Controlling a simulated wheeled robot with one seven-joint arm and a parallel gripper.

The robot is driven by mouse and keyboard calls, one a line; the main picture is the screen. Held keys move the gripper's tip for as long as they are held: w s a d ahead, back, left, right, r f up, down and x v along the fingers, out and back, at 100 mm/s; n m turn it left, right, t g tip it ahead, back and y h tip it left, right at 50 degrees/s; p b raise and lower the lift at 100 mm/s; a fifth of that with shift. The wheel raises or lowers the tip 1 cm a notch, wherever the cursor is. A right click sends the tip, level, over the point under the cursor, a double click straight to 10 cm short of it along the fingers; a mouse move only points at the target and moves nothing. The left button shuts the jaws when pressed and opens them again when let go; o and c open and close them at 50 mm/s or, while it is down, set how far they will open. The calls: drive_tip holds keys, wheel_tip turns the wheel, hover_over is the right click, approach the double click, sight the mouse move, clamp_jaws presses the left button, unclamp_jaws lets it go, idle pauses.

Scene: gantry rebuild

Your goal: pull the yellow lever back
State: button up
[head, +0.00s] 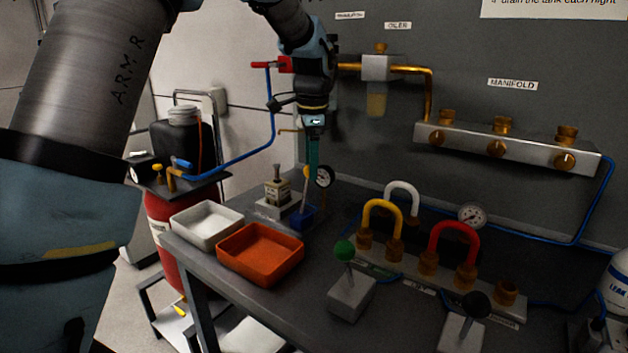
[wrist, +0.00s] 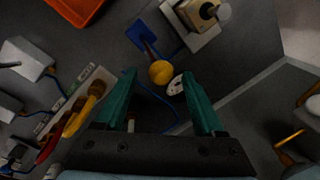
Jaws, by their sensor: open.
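The yellow lever has a round yellow knob (wrist: 160,72) on a thin stem that rises from a small blue base (wrist: 145,38). In the head view the blue base (head: 301,217) stands on the bench, and the knob is mostly hidden by my fingers. My gripper (head: 311,168) points down over the lever with its teal fingers. In the wrist view the fingers (wrist: 159,78) are open, and the knob appears in the gap at their tips. I cannot tell whether either finger touches it.
A pressure gauge (head: 324,177) stands close to the lever. A valve block (head: 277,190), a white tray (head: 206,224) and an orange tray (head: 260,252) lie to the left. A green-knobbed lever (head: 344,252), another dark-knobbed lever (head: 475,304) and a hose manifold (head: 430,268) are to the right.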

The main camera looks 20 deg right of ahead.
sight(308, 182)
drive_tip(key=f, duration=0.3)
drive_tip(key=f+p, duration=0.1)
drive_tip(key=f, duration=0.1)
drive_tip(key=shift+w+f, duration=0.3)
drive_tip(key=shift+w, duration=0.05)
drive_tip(key=shift+c, duration=0.3)
drive_tip(key=c, duration=1)
drive_tip(key=shift+w, duration=0.1)
clamp_jaws()
drive_tip(key=shift+a, duration=0.15)
